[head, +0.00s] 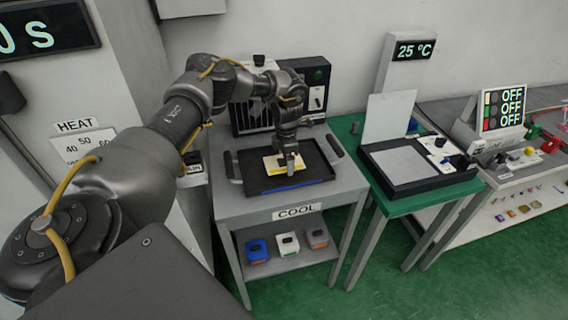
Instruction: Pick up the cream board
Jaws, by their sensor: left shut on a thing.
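The cream board (274,164) lies low over the black tray (263,186) on the table marked COOL, with a yellow edge showing along its front. My left gripper (290,168) points down at the board's right part and is shut on it. The fingertips hide part of the board. I cannot tell whether the board touches the tray floor. My right gripper is not in view.
A dark vented unit (316,85) stands behind the tray. The green table (400,205) at right holds a flat device with a raised lid (388,117). Several small blocks sit on the lower shelf (285,258). Green floor is clear in front.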

